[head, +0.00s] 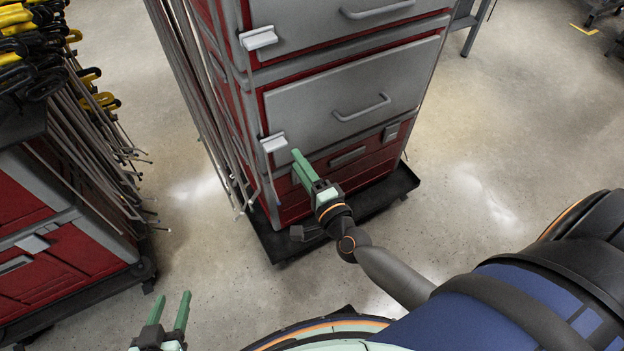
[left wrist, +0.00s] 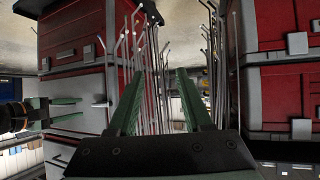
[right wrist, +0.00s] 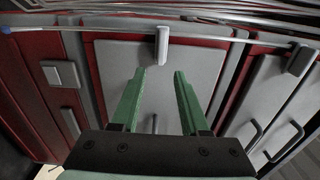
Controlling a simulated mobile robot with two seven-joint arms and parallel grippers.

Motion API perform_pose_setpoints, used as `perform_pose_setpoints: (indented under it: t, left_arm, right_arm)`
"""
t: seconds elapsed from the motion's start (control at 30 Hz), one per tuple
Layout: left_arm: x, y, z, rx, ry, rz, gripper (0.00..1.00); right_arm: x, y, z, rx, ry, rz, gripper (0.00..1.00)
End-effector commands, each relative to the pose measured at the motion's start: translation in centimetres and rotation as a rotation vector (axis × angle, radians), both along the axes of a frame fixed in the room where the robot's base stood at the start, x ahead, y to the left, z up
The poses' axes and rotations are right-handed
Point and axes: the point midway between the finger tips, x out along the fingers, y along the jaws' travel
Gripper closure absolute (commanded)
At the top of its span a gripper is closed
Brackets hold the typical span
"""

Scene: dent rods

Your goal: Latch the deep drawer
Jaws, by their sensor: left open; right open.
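The deep drawer (head: 350,92) is a large grey front with a bar handle (head: 362,107) on the red cabinet. A pale latch (head: 274,142) sits at its lower left edge; whether it is engaged I cannot tell. My right gripper (head: 302,168) is open just in front of and below that latch in the head view. In the right wrist view the latch (right wrist: 162,45) shows ahead, between the fingertip lines, apparently untouched. My left gripper (head: 172,308) is open and empty, low over the floor; its fingers also show in the left wrist view (left wrist: 160,75).
Another latch (head: 258,38) sits higher on the cabinet. Thin metal rods (head: 205,90) hang along its left side. A second red cabinet (head: 60,255) with rods and yellow-black tools (head: 35,45) stands left. A black base (head: 390,192) juts out below. The floor between cabinets is clear.

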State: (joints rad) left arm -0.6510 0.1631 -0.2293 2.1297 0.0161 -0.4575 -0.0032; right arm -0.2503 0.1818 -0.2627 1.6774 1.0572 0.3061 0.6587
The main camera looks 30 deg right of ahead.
Motion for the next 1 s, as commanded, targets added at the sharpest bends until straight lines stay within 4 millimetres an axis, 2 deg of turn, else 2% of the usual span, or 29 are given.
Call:
perform_pose_setpoints:
  t: [0.03,0.2,0.4,1.0]
  left_arm:
    - [-0.3,0.0,-0.3,0.000,0.018,0.001,0.50]
    - [-0.9,0.0,-1.1,0.000,0.057,0.002,0.50]
    - [-1.2,0.0,-1.5,0.001,0.076,0.002,0.50]
    - [-1.2,0.0,-1.6,0.002,0.078,0.002,0.50]
  right_arm:
    - [-1.2,0.0,0.0,0.000,0.004,0.002,0.55]
    - [-4.1,-0.1,0.0,0.000,0.002,0.002,0.55]
    - [-5.8,-0.2,0.0,0.000,0.001,0.002,0.55]
    - [-6.1,-0.2,0.0,-0.001,0.000,0.002,0.55]
